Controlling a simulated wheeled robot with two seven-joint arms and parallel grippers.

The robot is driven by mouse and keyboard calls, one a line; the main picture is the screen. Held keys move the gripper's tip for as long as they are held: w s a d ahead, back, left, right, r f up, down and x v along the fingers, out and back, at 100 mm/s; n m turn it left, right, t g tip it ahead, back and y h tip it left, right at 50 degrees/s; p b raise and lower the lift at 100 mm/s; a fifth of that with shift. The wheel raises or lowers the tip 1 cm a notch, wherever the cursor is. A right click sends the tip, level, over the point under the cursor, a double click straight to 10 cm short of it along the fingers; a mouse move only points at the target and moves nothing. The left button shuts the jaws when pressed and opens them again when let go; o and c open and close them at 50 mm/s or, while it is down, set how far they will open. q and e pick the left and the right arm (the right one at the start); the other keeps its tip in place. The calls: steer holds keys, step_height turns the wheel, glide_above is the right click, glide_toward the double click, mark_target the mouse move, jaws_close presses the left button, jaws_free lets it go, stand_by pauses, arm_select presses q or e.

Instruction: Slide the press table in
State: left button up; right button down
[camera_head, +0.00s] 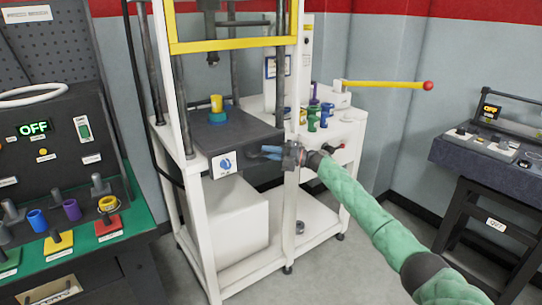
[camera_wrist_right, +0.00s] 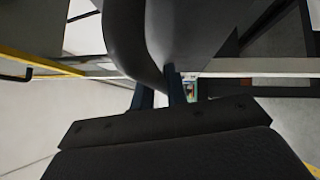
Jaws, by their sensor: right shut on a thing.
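The press table (camera_head: 235,136) is a dark grey block inside the white press frame, with a blue-and-white label on its front. A yellow part (camera_head: 216,103) stands in a teal ring (camera_head: 218,115) on its top. My right gripper (camera_head: 264,153), with blue fingers, is at the front right of the press table. In the right wrist view its fingers (camera_wrist_right: 160,88) are shut on a dark curved handle (camera_wrist_right: 125,40). The exact contact is partly hidden. My left gripper is not in view.
The white press frame (camera_head: 197,230) has uprights beside the table. A yellow lever (camera_head: 385,85) with a red knob sticks out right. Several coloured parts stand on the white side shelf (camera_head: 348,128). A green-topped bench (camera_head: 110,237) is left, a dark bench (camera_head: 490,165) right.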

steer(key=shift+w+r, duration=0.1)
steer(key=c, duration=1.8)
jaws_free()
steer(key=shift+c, duration=0.2)
steer(key=o, duration=0.4)
steer(key=shift+w+a, duration=0.1)
steer(key=shift+a, duration=0.1)
steer(key=shift+o, duration=0.2)
steer(key=shift+f, duration=0.2)
steer(key=shift+r, duration=0.1)
steer(key=shift+d, duration=0.1)
steer(key=shift+d, duration=0.1)
